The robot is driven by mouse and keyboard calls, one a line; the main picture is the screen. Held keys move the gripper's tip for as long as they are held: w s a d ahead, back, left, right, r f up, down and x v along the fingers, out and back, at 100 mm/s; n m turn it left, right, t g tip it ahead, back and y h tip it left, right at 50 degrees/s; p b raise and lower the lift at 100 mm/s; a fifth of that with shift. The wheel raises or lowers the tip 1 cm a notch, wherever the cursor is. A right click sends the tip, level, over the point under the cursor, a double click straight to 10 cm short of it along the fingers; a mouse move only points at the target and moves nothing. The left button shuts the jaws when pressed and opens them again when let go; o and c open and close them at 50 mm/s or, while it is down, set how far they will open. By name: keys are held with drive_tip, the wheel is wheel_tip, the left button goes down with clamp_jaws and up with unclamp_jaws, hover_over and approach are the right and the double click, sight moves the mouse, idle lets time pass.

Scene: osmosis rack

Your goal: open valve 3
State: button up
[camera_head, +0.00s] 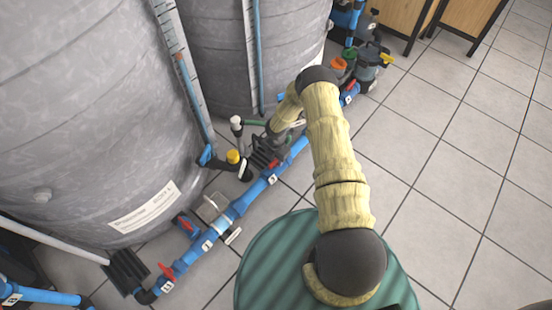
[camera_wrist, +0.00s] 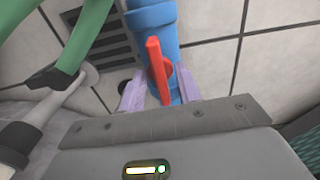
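In the wrist view a red valve handle (camera_wrist: 157,68) stands on a blue pipe (camera_wrist: 153,20). My gripper (camera_wrist: 160,92) is open, with its two pale purple fingers on either side of the handle's near end. A gap shows between the handle and each finger. The handle lies roughly along the pipe. In the head view my gripper (camera_head: 264,156) is above the blue pipe line (camera_head: 248,196), near a small red handle (camera_head: 275,163) and a white number tag (camera_head: 272,180). The tag is too small to read surely.
Large grey tanks (camera_head: 90,110) stand left of the pipe. Another red valve handle (camera_head: 166,270) is at the lower left. A green ribbed drum (camera_head: 265,262) stands below my arm. A green hose (camera_wrist: 82,40) and grey pipe are left of my gripper. Tiled floor is clear at right.

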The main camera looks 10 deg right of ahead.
wheel_tip(320, 180, up, 17)
drive_tip(key=p, duration=0.7)
drive_tip(key=shift+r, duration=0.2)
drive_tip(key=shift+w, duration=0.15)
